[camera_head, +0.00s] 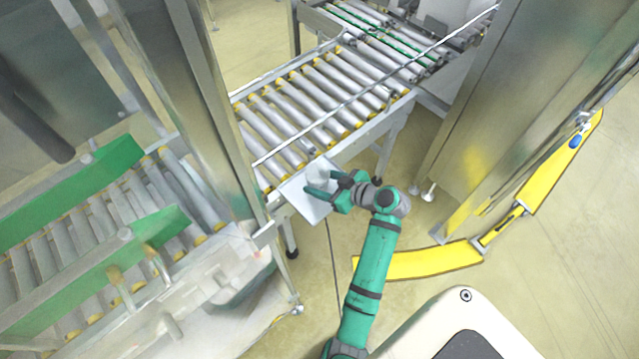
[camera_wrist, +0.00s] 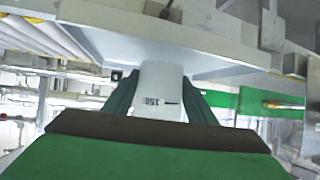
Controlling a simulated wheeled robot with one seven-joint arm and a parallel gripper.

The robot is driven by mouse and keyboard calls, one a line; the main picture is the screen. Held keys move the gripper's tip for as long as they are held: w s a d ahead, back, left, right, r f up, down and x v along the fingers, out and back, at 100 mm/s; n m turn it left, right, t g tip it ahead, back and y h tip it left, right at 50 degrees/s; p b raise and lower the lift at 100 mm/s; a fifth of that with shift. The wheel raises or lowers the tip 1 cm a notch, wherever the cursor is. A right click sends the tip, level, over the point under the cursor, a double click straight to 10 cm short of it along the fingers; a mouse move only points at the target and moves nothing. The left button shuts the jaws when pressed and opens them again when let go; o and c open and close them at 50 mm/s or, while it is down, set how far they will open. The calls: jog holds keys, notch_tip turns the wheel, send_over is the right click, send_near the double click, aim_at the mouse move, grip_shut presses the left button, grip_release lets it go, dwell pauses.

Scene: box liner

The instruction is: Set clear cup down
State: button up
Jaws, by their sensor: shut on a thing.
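My gripper (camera_head: 322,186) is shut on the clear cup (camera_wrist: 158,82). In the wrist view the cup looks whitish with a small dark marking on its side, and a green finger stands on each side of it. In the head view the cup is hard to tell from the pale plate (camera_head: 305,207) at the conveyor's near end. My gripper is over this plate. The pale underside of a flat panel (camera_wrist: 110,47) fills the top of the wrist view. I cannot tell whether the cup touches the plate.
A roller conveyor (camera_head: 300,105) runs away behind the plate. A metal post (camera_head: 215,110) stands to its left and a large metal cabinet (camera_head: 500,110) to its right. A second conveyor with green side rails (camera_head: 75,190) is at left. Yellow floor guards (camera_head: 425,262) lie at right.

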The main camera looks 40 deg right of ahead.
jog(key=shift+f, duration=0.5)
jog(key=shift+w, duration=0.1)
jog(key=shift+a+f, duration=0.1)
jog(key=shift+a, duration=0.05)
jog(key=o, duration=1)
jog(key=shift+o, duration=0.2)
jog(key=shift+s+d, duration=0.25)
